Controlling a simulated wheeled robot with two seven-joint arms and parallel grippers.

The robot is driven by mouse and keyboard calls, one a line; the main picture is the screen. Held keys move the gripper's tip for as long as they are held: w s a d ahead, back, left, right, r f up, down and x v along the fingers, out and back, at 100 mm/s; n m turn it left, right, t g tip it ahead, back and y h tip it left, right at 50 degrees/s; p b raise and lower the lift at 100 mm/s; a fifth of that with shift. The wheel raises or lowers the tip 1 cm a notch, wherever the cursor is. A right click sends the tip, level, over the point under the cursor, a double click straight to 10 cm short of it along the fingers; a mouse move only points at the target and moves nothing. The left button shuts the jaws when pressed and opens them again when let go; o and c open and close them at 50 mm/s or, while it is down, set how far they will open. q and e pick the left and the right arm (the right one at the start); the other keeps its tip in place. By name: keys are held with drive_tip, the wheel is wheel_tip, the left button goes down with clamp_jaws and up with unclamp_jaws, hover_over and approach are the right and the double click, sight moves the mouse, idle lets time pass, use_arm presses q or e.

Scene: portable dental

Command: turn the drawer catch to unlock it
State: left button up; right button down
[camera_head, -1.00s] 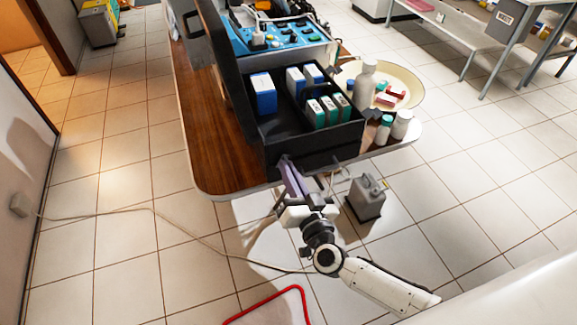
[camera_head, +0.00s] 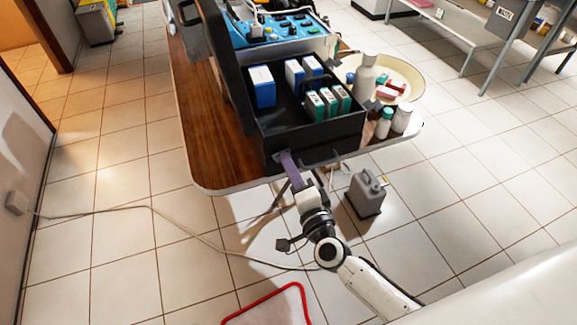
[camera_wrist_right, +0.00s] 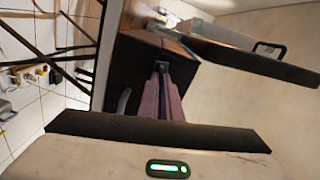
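The black case (camera_head: 318,140) stands at the near end of the wooden table, with its lid (camera_head: 228,75) raised; its dark front also shows in the wrist view (camera_wrist_right: 135,72). My right gripper (camera_head: 287,160) reaches the lower left of that front. Its two purple fingers lie close together with a narrow gap in the wrist view (camera_wrist_right: 163,72), their tips against the front. They look closed around the drawer catch, which the fingertips hide; its angle cannot be read. The drawer front looks flush. My left gripper is out of view.
Boxes (camera_head: 262,87) and cartons fill the case top. White bottles (camera_head: 365,75) and a cream basin (camera_head: 408,75) stand to its right on the wooden table (camera_head: 205,150). A grey canister (camera_head: 366,193) and a cable (camera_head: 180,222) are on the floor.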

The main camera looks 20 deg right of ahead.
drive_tip(key=shift+f+m+b, duration=0.15)
drive_tip(key=shift+m+b, duration=0.15)
drive_tip(key=shift+m, duration=0.8)
drive_tip(key=c, duration=2)
unclamp_jaws()
drive_tip(key=shift+s, duration=0.1)
drive_tip(key=s, duration=1)
drive_tip(key=shift+s+d+b, duration=0.1)
drive_tip(key=shift+d+b, duration=0.1)
drive_tip(key=shift+b, duration=0.15)
